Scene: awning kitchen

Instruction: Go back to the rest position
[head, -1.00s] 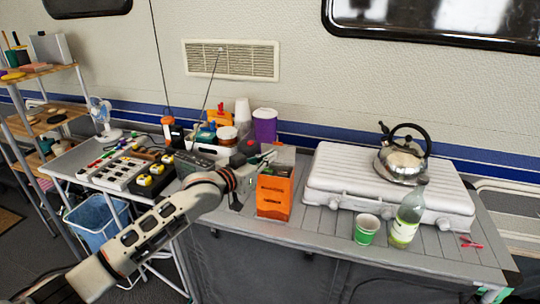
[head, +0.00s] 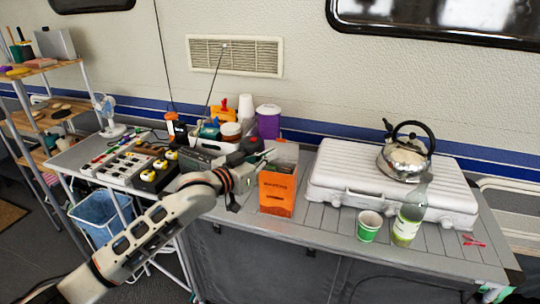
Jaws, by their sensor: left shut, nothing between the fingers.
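My left arm comes in from the lower left, and my left gripper (head: 262,158) is over the counter at its left part. It is shut with nothing held, just behind and to the left of an orange box (head: 277,192). The gripper's tips are small and partly merge with the things behind, and I cannot tell whether they touch the box. My right gripper is not in view.
The counter (head: 330,228) holds a white stove case (head: 335,172) with a kettle (head: 404,160), a green cup (head: 369,226) and a bottle (head: 408,222). Behind the gripper stand a purple container (head: 268,122) and white cups (head: 245,107). A side table with a power strip is left.

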